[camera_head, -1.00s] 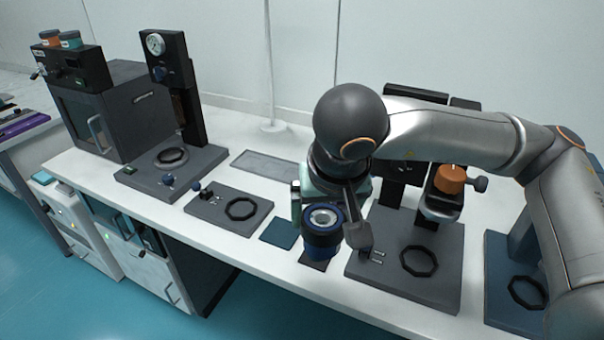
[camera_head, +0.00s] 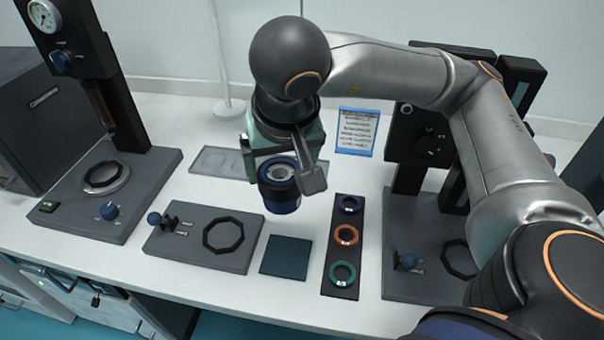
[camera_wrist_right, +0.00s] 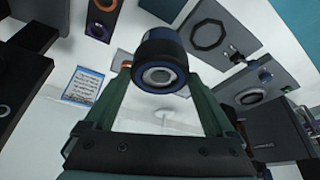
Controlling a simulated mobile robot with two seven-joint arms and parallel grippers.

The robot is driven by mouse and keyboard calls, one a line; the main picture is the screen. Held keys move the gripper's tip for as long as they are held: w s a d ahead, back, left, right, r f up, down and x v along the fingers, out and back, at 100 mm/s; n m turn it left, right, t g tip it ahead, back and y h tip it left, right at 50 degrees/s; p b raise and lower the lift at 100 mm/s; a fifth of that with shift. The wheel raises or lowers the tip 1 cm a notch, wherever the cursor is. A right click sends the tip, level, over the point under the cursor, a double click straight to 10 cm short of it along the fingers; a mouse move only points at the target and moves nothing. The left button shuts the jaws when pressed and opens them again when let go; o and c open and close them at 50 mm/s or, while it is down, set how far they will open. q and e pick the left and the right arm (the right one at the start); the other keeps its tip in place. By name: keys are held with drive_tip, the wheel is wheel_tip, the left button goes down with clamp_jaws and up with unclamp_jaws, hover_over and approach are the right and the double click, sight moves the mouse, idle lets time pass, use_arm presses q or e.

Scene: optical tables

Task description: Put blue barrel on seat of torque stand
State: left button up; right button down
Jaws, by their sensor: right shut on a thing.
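The blue barrel (camera_head: 280,188), a short dark cylinder with blue bands and a pale open top, is held upright above the table, behind the teal pad. My right gripper (camera_head: 284,160) is shut on it; the wrist view shows the barrel (camera_wrist_right: 160,62) between both green fingers (camera_wrist_right: 160,80). Low grey plates with octagonal seats are at left of centre (camera_head: 203,238) and at right (camera_head: 425,262), each with a blue-knobbed clamp. The right one has a dark column behind it. Which is the torque stand I cannot tell for certain. My left gripper is out of view.
A teal square pad (camera_head: 287,258) and a dark strip with purple, orange and green rings (camera_head: 344,240) lie on the table. A press with a gauge (camera_head: 85,75) stands at left. A pale tray (camera_head: 222,161) and a notice (camera_head: 357,132) are behind.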

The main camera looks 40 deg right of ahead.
drive_tip(key=shift+s+d+f+b, duration=0.15)
drive_tip(key=shift+d+f+b, duration=0.25)
drive_tip(key=shift+f, duration=0.4)
drive_tip(key=shift+d+f+m+b, duration=0.25)
drive_tip(key=shift+m+b, duration=0.05)
drive_tip(key=shift+b, duration=0.05)
drive_tip(key=w+f, duration=0.4)
drive_tip(key=w+f+b, duration=0.1)
drive_tip(key=w+f, duration=0.3)
drive_tip(key=w, duration=0.1)
drive_tip(key=w+d+f, duration=0.1)
drive_tip(key=w+f, duration=0.3)
drive_tip(key=shift+w+f+b, duration=0.2)
drive_tip(key=shift+f+b, duration=0.1)
drive_tip(key=shift+b, duration=0.1)
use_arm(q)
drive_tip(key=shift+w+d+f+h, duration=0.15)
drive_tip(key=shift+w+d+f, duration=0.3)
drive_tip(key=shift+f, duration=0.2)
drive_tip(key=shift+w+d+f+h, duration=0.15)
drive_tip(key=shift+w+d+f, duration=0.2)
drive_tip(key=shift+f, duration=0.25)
